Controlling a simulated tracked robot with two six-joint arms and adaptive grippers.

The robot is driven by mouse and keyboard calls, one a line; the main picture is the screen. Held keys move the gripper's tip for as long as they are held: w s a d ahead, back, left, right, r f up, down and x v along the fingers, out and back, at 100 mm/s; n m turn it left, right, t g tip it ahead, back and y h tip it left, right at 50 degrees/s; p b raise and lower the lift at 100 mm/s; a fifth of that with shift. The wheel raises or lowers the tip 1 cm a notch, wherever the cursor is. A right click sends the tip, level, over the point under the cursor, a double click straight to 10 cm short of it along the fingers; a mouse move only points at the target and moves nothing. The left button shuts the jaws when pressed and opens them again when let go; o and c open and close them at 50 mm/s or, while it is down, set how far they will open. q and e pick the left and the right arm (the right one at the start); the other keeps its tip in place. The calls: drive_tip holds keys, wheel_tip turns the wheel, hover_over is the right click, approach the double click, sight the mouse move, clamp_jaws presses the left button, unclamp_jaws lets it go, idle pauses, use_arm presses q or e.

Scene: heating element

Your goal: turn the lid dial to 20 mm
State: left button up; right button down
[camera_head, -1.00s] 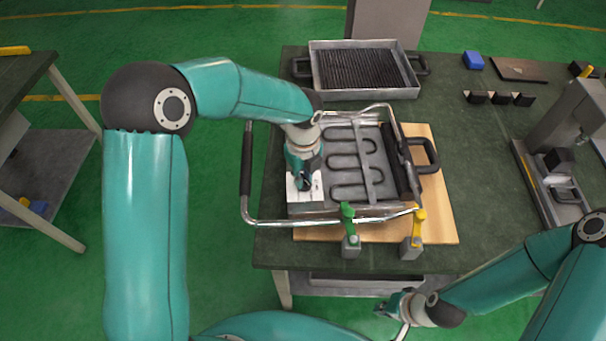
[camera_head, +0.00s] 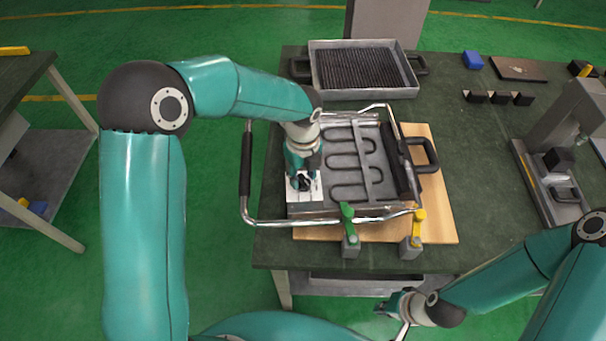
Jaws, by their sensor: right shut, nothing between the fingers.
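The heating element unit, a metal tray with a dark looped coil (camera_head: 348,161), sits on a wooden board (camera_head: 444,208) on the dark green table. A white and grey block (camera_head: 304,205) is at its left front corner. My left gripper (camera_head: 304,184) points down onto this block and hides its middle. I cannot make out a dial or its marks under the fingers, nor whether the fingers are open or shut. My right gripper (camera_head: 390,306) is low in front of the table, away from the unit, shut and empty.
A green-handled clamp (camera_head: 349,230) and a yellow-handled clamp (camera_head: 414,235) stand at the board's front edge. A metal frame with a black grip (camera_head: 246,164) surrounds the unit. A ribbed grill tray (camera_head: 363,70) lies behind. A grey press-like stand (camera_head: 560,150) is at right.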

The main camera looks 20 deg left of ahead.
sight(303, 177)
use_arm(q)
wheel_tip(303, 177, up, 12)
drive_tip(key=shift+f, duration=0.25)
idle(0.6)
